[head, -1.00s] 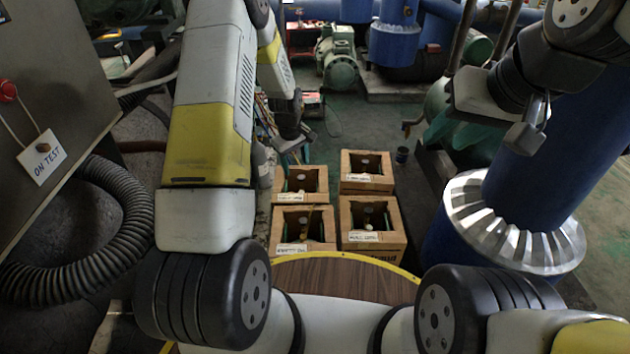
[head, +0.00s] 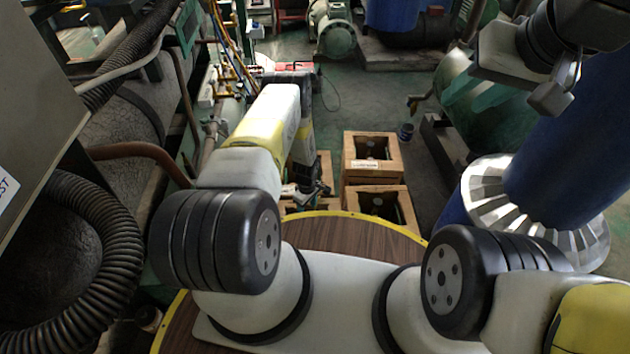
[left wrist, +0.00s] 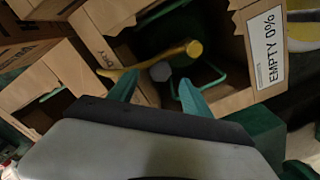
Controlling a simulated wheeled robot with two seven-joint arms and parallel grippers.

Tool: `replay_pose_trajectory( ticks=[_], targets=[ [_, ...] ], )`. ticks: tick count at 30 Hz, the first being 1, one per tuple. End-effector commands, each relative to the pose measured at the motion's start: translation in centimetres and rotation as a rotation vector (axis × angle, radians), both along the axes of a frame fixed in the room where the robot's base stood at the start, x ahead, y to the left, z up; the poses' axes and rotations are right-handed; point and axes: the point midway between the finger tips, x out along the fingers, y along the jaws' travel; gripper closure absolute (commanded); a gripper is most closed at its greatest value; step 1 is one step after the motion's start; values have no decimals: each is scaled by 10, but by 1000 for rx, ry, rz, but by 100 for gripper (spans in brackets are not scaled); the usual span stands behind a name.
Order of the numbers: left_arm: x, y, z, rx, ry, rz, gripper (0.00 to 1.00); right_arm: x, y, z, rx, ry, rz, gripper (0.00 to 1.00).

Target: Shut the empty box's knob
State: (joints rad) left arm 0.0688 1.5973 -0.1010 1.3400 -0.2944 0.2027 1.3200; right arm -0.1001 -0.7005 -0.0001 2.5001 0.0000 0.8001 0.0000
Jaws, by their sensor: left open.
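In the left wrist view a cardboard box (left wrist: 228,50) bears a white label (left wrist: 267,47) reading "EMPTY 0%". Inside its dark opening are a yellow bar with a rounded end (left wrist: 192,48), a small grey faceted piece (left wrist: 160,72) and a green wire handle (left wrist: 183,92). I cannot tell which part is the knob. My left gripper (left wrist: 158,93) is open at the opening, its teal fingers apart with the grey piece between and beyond them. In the head view my left gripper (head: 318,190) is by the left boxes, largely covering them. My right gripper (head: 478,92) is open and empty at upper right.
Two more open boxes stand at right, a back one (head: 362,178) and a front one (head: 408,215). A round wooden top with a yellow rim (head: 380,232) lies before them. A blue column with a silver collar (head: 485,190) stands right. A ribbed black hose (head: 110,235) is left.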

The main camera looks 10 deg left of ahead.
Motion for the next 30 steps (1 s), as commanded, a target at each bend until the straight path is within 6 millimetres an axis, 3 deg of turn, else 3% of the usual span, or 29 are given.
replay_pose_trajectory(
  ticks=[6,17,18,27,30],
  targets=[
    [0,0,-30,0,0,0,43,0,0,0,0,0,0,64],
    [0,0,-38,1,0,-1,43,0,0,0,0,0,0,64],
    [0,0,-38,1,0,-1,44,0,0,0,0,0,0,64],
    [0,0,-38,0,0,-1,100,0,0,0,0,0,0,64],
    [0,0,-38,0,0,-3,100,0,0,0,0,0,0,64]
  ],
)
